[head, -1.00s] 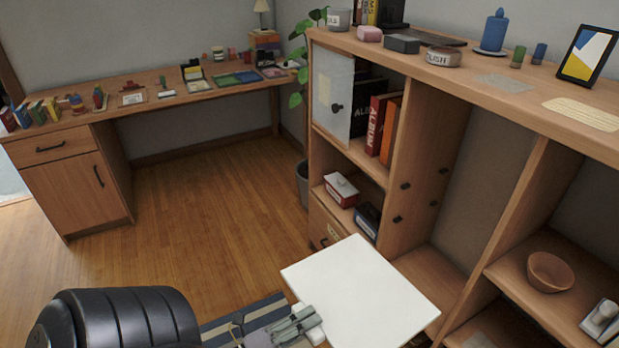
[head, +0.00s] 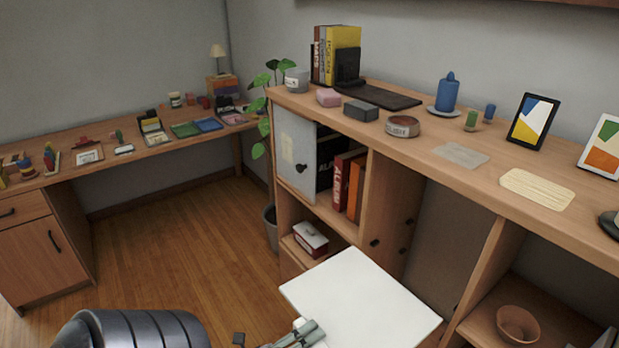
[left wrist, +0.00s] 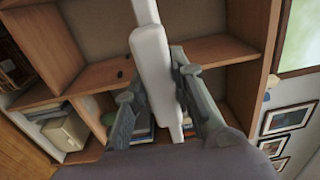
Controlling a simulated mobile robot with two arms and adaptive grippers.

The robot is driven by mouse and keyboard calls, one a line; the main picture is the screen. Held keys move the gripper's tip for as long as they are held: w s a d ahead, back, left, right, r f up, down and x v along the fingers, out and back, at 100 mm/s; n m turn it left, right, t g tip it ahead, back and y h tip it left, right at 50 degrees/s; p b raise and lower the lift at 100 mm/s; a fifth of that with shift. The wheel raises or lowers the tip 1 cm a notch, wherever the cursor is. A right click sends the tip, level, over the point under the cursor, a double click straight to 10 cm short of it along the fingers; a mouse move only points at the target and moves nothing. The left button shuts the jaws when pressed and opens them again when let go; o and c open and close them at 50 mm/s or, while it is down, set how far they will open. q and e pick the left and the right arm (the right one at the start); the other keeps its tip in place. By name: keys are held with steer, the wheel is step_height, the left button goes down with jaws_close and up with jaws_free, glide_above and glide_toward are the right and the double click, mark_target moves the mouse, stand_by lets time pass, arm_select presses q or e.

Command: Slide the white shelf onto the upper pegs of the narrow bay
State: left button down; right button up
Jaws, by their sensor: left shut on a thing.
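The white shelf (head: 362,303) is a flat board held roughly level in front of the shelving unit, at the lower middle of the head view. My left gripper (head: 305,334) is shut on its near left edge. In the left wrist view the shelf (left wrist: 154,70) shows edge-on between the two fingers (left wrist: 158,100). The narrow bay (head: 392,215) is the open section right of the albums. Dark pegs (head: 403,250) stick out of its left wall; the lower part of the bay is hidden behind the shelf. My right gripper is not in view.
A frosted door (head: 296,150) stands at the unit's left, by albums (head: 350,185). A wooden bowl (head: 517,323) sits in the right bay. The top carries a candle (head: 447,94), a round tin (head: 402,126) and picture frames (head: 533,120). Floor (head: 185,240) at left is open.

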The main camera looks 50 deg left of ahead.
arm_select(q)
steer(key=shift+r, duration=0.2)
glide_toward(364, 299)
steer(key=shift+w+f+p, duration=0.25)
steer(key=shift+w+p, duration=0.05)
steer(key=shift+w, duration=0.5)
steer(key=shift+w+d+b, duration=0.15)
steer(key=shift+w+d, duration=0.05)
steer(key=shift+w, duration=1.9)
steer(key=shift+w+d+b, duration=0.15)
steer(key=shift+w+d, duration=0.05)
steer(key=shift+w, duration=1.9)
steer(key=shift+w+d+b, duration=0.15)
steer(key=shift+w+b, duration=0.25)
steer(key=shift+w, duration=1.45)
steer(key=shift+w+d+b, duration=0.15)
steer(key=shift+w+b, duration=0.25)
steer(key=shift+w, duration=1.5)
steer(key=w+f+b, duration=0.1)
steer(key=w+b, duration=0.3)
steer(key=w, duration=0.3)
steer(key=shift+w+d+f, duration=0.2)
steer(key=shift+d+f, duration=0.05)
steer(key=shift+f, duration=0.15)
